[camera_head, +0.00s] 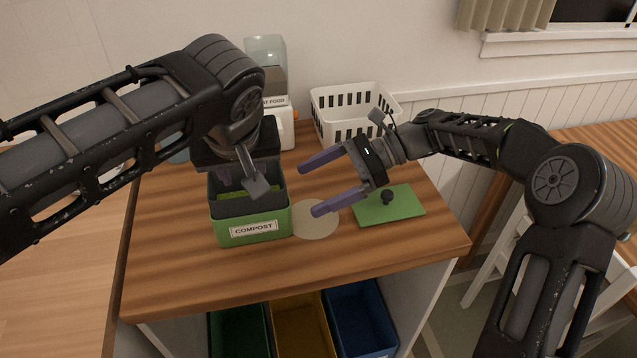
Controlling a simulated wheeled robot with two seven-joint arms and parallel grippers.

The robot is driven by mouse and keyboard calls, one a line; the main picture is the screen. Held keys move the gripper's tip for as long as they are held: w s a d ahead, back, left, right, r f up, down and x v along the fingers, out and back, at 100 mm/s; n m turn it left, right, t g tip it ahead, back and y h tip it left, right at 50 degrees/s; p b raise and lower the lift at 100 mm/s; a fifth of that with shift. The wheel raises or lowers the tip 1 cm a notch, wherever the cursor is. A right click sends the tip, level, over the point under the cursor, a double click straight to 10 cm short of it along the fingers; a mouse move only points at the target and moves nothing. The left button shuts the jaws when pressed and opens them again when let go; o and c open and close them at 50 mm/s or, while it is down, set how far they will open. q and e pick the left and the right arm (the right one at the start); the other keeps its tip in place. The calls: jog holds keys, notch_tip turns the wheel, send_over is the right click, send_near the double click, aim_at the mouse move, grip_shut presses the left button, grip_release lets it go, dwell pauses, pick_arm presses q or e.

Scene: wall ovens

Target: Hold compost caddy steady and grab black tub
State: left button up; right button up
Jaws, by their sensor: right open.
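The green compost caddy (228,231), with a white COMPOST label, stands upright on the wooden counter. A black tub (250,206) sits inside it, its dark rim showing above the green wall, with some green matter visible within. My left gripper (228,176) is over the caddy's back rim, pointing down; its arm and wrist cover much of it, so I cannot tell whether it grips the rim. My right gripper (309,189) is open and empty, to the right of the caddy, its purple fingers pointing left toward it, apart from it.
A green lid (405,206) with a black knob lies at the right. A round beige mat (318,221) is beside the caddy. A white basket (345,103) and a pet food dispenser (268,62) stand behind. Blue, yellow and green bins (357,315) are under the counter.

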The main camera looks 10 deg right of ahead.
aim_at(264, 210)
jog(key=shift+a, duration=0.1)
jog(key=x, duration=1.1)
jog(key=shift+a+f, duration=0.25)
jog(key=shift+a, duration=0.1)
